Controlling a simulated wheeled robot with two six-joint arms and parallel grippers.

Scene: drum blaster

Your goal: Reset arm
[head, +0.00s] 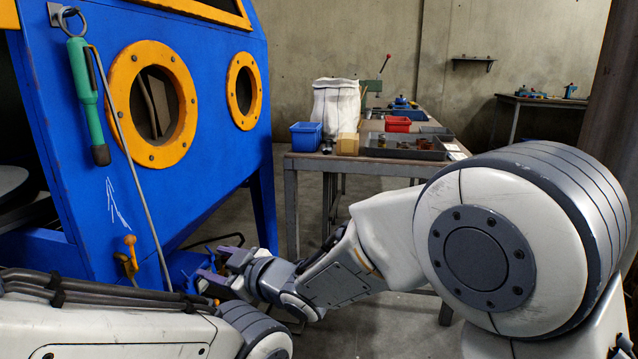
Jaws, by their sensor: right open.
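My right arm (355,250) reaches in from the right across the lower middle of the head view. Its gripper (213,266) is open, with its fingers pointing left toward the lower part of the blue blasting cabinet (215,175). I see nothing between the fingers. Whether the fingertips touch the cabinet I cannot tell. My left arm (110,325) lies along the bottom left edge, and its gripper is out of view.
The cabinet has two orange-ringed ports (152,104), a hanging green-handled tool (84,95) and an orange lever (130,250). A table (300,165) behind holds a blue bin (306,136), a red bin (397,124), a white sack (335,106) and a dark tray (405,153).

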